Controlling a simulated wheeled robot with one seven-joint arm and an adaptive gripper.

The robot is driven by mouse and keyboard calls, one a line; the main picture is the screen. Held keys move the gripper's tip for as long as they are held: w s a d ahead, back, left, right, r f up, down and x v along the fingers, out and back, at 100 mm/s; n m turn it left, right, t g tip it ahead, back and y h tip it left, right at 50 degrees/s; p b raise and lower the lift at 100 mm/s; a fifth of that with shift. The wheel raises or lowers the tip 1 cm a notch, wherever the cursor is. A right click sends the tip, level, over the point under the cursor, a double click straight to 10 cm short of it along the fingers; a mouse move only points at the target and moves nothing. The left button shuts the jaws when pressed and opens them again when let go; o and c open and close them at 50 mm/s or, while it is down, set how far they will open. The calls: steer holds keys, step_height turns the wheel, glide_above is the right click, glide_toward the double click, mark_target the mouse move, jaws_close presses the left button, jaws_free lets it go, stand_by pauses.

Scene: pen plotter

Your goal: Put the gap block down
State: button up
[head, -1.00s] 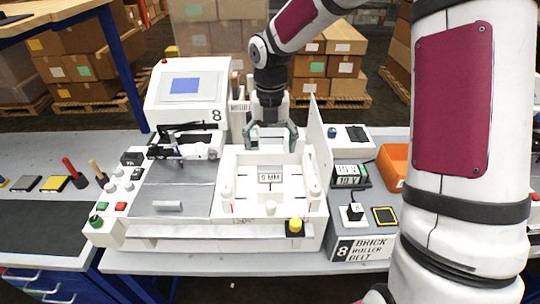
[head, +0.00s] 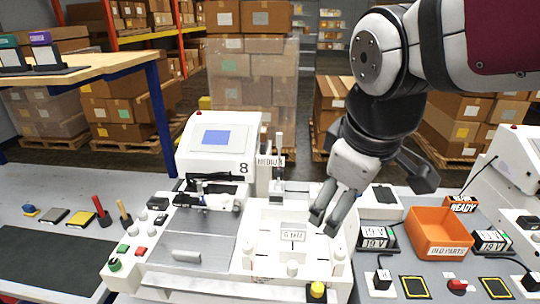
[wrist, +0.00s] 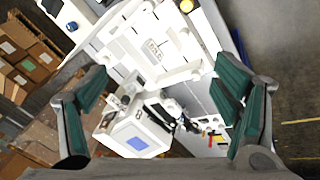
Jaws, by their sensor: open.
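A small labelled block, which I take for the gap block (head: 293,234), sits in the middle of the white tray (head: 262,215) of the plotter; its lettering is too small to read surely. It also shows in the wrist view (wrist: 153,49), flat among the white parts. My gripper (head: 326,212) is open, raised near the right side of the tray and apart from the block. In the wrist view my gripper (wrist: 160,105) has its green-padded fingers wide apart with nothing between them.
The plotter's screen unit (head: 217,148) stands at the back left, with a grey plate (head: 195,237) before it. A yellow-topped knob (head: 317,290) is at the front. An orange bin (head: 440,232) and small labelled boxes stand to the right.

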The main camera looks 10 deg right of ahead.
steer(key=s+m, duration=0.3)
steer(key=s+m+t+y, duration=0.1)
steer(key=s+m, duration=0.1)
steer(key=m, duration=0.2)
steer(key=shift+s+a+r, duration=0.2)
steer(key=shift+s, duration=0.2)
steer(key=shift+w+f+b, duration=0.4)
steer(key=shift+w+b, duration=0.05)
